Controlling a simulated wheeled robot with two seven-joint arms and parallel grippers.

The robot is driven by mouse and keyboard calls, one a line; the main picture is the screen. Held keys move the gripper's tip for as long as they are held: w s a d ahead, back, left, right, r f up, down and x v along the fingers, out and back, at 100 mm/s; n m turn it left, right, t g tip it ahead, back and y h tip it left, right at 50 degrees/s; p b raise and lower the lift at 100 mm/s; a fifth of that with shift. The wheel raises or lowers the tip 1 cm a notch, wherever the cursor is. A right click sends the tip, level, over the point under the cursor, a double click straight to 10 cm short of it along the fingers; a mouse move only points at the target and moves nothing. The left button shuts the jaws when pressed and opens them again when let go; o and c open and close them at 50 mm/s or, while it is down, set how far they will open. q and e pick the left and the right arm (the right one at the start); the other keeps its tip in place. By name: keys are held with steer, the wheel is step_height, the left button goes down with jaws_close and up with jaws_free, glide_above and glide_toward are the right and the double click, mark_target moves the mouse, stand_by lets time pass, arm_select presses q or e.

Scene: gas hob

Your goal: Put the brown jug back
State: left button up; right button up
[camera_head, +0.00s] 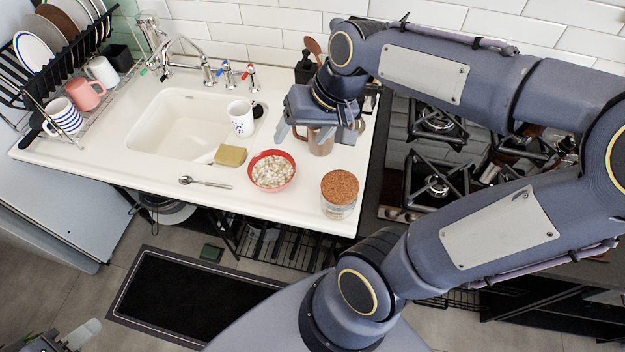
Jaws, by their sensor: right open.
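The brown jug (321,146) stands on the white counter to the right of the sink, behind the glass jar. My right gripper (304,134) is over it, pointing down, with its jaws open. The gripper hides the jug's top and part of its side, and I cannot tell whether the fingers touch it. My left gripper (74,338) is low at the bottom left corner, over the floor and away from the counter. It is partly cut off, and its jaw opening is unclear.
Close by are a red bowl (272,171), a cork-lidded jar (339,194), a sponge (231,156), a spoon (205,183) and a white mug (241,118). A dish rack (60,75) stands left of the sink (182,125). The gas hob (437,187) is on the right.

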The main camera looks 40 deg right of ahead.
steer(key=s+a+f+n+t, duration=0.1)
steer(key=s+a+f+n, duration=0.1)
steer(key=s+a, duration=0.3)
steer(key=s, duration=0.3)
steer(key=shift+n+t+y, duration=0.4)
steer(key=shift+f, duration=0.1)
